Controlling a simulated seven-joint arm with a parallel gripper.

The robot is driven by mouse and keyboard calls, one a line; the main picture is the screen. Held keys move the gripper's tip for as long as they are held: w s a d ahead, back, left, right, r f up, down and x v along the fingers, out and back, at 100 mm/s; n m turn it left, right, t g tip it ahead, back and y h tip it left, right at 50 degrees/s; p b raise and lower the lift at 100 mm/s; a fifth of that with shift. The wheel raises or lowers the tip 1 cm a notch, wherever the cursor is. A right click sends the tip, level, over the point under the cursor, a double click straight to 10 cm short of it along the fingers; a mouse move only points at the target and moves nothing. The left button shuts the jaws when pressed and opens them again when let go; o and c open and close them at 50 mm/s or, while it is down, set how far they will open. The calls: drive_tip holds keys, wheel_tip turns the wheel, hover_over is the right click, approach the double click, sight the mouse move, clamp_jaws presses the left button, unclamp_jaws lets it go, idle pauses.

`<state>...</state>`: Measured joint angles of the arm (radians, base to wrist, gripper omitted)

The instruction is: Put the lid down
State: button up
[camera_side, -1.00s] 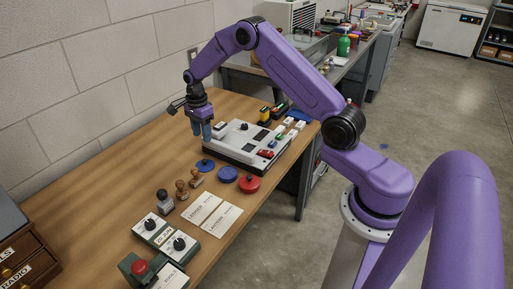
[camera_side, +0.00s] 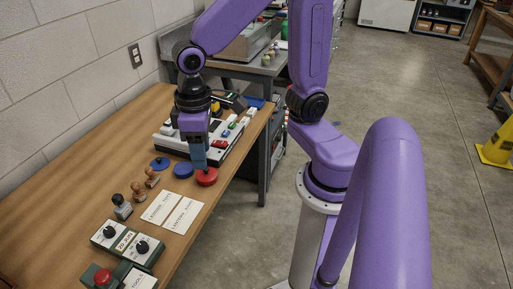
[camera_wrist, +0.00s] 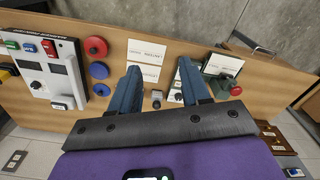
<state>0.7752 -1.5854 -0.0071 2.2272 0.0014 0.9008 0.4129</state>
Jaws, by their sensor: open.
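A red lid-like disc with a knob (camera_side: 206,178) lies on the wooden table near its right edge. A blue knobbed disc (camera_side: 183,170) lies beside it, and a smaller blue one (camera_side: 159,164) lies farther left. All three show left of my fingers in the wrist view, the red one (camera_wrist: 96,47) uppermost. My gripper (camera_side: 198,164) points down and overlaps the red disc's edge in the side view; the height gap is unclear. In the wrist view its fingers (camera_wrist: 159,66) are apart with nothing held between them.
A pale console with switches (camera_side: 229,140) stands behind the gripper. Several stamps (camera_side: 122,207), two white cards (camera_side: 172,208) and green knob boxes (camera_side: 128,243) lie toward the front. Bare table (camera_side: 62,205) is at left. A yellow floor sign (camera_side: 497,143) stands far right.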

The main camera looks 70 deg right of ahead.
drive_tip(key=s+d+n, duration=0.4)
drive_tip(key=s+n, duration=0.4)
drive_tip(key=s, duration=0.3)
